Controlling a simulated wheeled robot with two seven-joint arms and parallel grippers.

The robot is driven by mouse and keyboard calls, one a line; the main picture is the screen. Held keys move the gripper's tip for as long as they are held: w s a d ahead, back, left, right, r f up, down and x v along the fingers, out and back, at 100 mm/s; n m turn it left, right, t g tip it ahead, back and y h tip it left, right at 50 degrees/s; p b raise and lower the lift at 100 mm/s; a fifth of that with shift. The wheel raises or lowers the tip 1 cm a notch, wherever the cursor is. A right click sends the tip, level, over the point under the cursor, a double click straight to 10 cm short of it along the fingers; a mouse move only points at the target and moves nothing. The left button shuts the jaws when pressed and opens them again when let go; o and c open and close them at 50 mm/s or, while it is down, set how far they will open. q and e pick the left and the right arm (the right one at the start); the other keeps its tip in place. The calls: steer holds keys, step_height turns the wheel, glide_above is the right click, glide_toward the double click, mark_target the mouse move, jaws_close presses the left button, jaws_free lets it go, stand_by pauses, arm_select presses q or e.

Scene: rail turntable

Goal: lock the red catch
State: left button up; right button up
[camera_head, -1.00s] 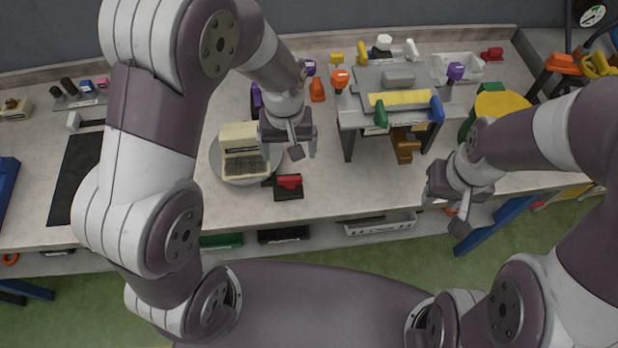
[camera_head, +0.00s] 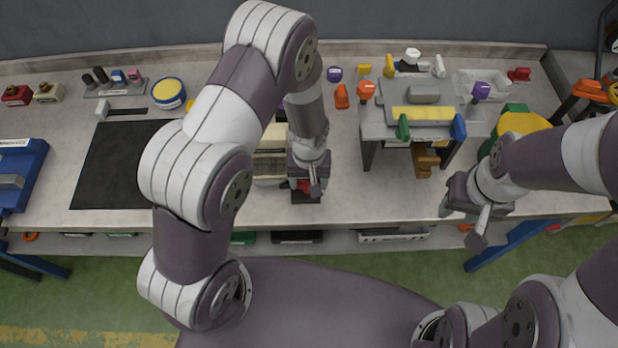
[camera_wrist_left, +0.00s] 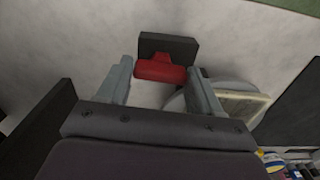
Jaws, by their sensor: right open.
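The red catch (camera_wrist_left: 160,68) sits on a small black block (camera_wrist_left: 170,45) on the table. In the head view a bit of its red (camera_head: 303,186) shows beside my left gripper's fingers. My left gripper (camera_head: 313,184) points down over the catch. In the left wrist view its two fingers (camera_wrist_left: 160,78) are apart, with the catch showing between their tips; I cannot tell whether they touch it. My right gripper (camera_head: 463,220) is open and empty near the table's front edge at the right.
A cream box (camera_head: 270,165) on a round grey turntable (camera_wrist_left: 232,84) stands beside the catch, partly hidden by my left arm. A grey stand (camera_head: 372,128) with coloured handles is to the right. A black mat (camera_head: 115,165) lies left. Table between stand and catch is clear.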

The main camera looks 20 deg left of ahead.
arm_select(q)
steer(key=c, duration=0.4)
steer(key=shift+m, duration=0.3)
steer(key=m, duration=0.6)
steer(key=shift+m, duration=0.3)
steer(key=m, duration=0.4)
steer(key=shift+m, duration=0.3)
steer(key=m, duration=0.4)
steer(key=shift+w+m, duration=0.1)
steer(key=shift+m, duration=0.2)
